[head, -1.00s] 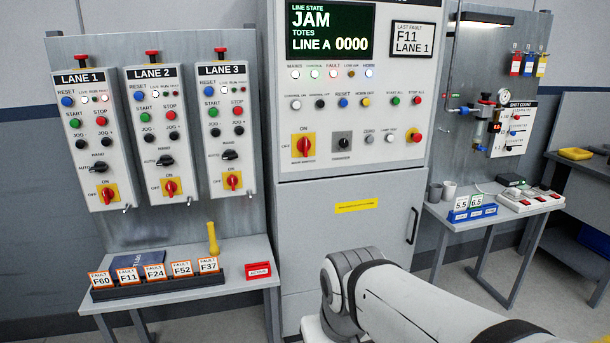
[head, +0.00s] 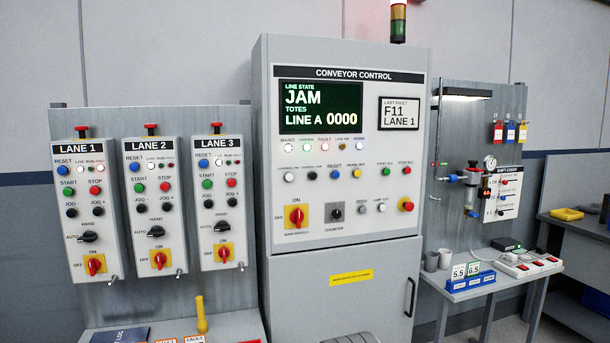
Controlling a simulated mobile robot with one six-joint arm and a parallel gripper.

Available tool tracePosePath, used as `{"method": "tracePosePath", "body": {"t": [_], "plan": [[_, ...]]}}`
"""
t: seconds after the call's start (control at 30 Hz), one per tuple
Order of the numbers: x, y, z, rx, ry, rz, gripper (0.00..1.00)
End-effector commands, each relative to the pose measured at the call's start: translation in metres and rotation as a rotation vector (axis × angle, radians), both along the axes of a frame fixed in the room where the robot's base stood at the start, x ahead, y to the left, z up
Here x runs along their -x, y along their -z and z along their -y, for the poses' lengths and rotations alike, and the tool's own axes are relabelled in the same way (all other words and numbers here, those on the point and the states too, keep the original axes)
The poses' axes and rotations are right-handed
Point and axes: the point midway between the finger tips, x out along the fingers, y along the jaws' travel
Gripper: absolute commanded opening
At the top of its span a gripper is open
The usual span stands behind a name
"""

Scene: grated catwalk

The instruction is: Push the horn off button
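The horn off button (head: 357,173) is a small round yellow button in the button row of the grey conveyor control cabinet (head: 350,257). A blue reset button (head: 334,174) sits just left of it, and a green start all button (head: 386,171) is further right. The horn lamp (head: 360,146) above it looks lit. The display (head: 320,107) reads JAM, LINE A 0000. My gripper is out of view; only a small piece of my arm shows at the bottom edge, below the cabinet door.
Three lane panels (head: 155,210) with switches stand left of the cabinet, above a small table (head: 235,325) with a yellow object. A table (head: 485,290) with cups and blue bins stands right. A stack light (head: 398,22) is on top. The space before the cabinet face looks clear.

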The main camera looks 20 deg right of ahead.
Motion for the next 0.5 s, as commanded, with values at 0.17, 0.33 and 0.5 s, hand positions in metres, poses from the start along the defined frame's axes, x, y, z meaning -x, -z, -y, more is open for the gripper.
{"method": "tracePosePath", "body": {"t": [0.17, 0.33, 0.5], "plan": [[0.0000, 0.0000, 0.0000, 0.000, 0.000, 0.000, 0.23], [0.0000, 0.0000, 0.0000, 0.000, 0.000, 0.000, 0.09], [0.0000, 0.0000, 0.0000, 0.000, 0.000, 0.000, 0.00]]}}
